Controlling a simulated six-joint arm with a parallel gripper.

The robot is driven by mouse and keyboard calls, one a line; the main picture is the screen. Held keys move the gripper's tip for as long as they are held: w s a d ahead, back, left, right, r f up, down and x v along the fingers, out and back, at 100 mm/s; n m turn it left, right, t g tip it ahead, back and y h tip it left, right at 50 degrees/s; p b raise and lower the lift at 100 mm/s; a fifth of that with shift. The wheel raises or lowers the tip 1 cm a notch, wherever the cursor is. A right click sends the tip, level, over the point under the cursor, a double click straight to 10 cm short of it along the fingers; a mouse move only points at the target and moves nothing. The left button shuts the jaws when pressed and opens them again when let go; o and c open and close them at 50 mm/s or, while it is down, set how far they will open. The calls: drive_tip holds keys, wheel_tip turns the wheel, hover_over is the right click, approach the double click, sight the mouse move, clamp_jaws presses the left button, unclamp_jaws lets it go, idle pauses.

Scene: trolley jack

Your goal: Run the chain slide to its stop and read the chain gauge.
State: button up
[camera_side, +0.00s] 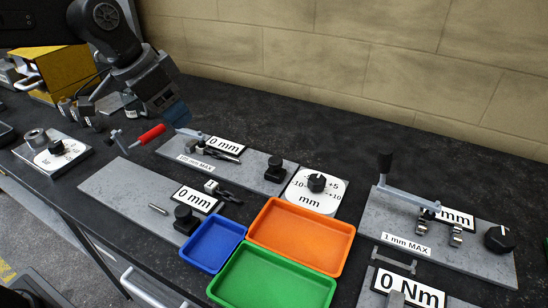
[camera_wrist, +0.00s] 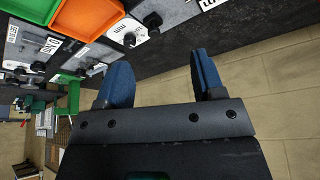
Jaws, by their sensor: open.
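My gripper (camera_side: 174,108) hangs above the back-left end of the long grey plate in the side view. In the wrist view its two blue fingers (camera_wrist: 160,80) stand apart with nothing between them. A back plate (camera_side: 250,173) carries a small "MAX" label, a "0 mm" display (camera_side: 225,146), a light grey lever and a black knob (camera_side: 275,169). A front plate (camera_side: 125,190) carries another "0 mm" display (camera_side: 194,199), a small metal pin (camera_side: 158,209) and a black knob (camera_side: 185,219). I cannot tell which of these is the chain slide and chain gauge.
A red handle (camera_side: 151,135) is below my gripper. Blue (camera_side: 211,243), orange (camera_side: 300,235) and green (camera_side: 270,278) trays stand centre front. A dial marked mm (camera_side: 316,190) is behind them. The right plate has a crank (camera_side: 405,197) and "1 mm MAX" label. Dark bench behind is clear.

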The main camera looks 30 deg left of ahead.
sight(275, 160)
drive_tip(key=w+d+f+m+g+h, duration=0.1)
drive_tip(key=w+d+f+m, duration=0.1)
drive_tip(key=w+d+f, duration=0.3)
drive_tip(key=w+d+f+m, duration=0.1)
drive_tip(key=w+d+m, duration=0.15)
drive_tip(key=w, duration=0.45)
drive_tip(key=shift+n, duration=0.35)
drive_tip(key=x, duration=1.4)
drive_tip(key=shift+w+d, duration=0.1)
drive_tip(key=shift+d, duration=0.15)
